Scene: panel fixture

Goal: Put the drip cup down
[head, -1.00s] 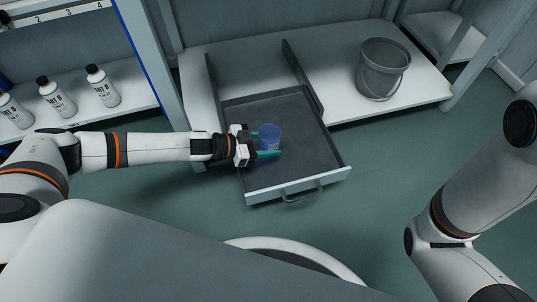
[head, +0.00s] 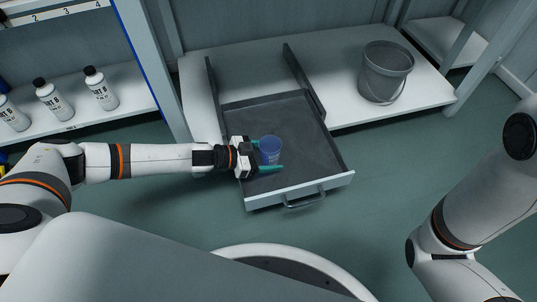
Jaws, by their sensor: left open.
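The drip cup (head: 270,150) is a small translucent blue cup. It stands upright on the dark floor of the pulled-out drawer (head: 312,150), left of its middle. My left gripper (head: 268,156) reaches in from the left over the drawer's left side. Its teal fingers are open, one on the far side and one on the near side of the cup. I cannot tell whether the fingers touch it. My right arm comes in at the right edge, but its gripper is out of view.
The drawer has a front handle (head: 304,199) and dark side rails behind. A grey bucket (head: 386,72) stands on the white shelf (head: 345,113) at right. Several white bottles (head: 101,88) stand on the left shelf. Most of the drawer floor right of the cup is free.

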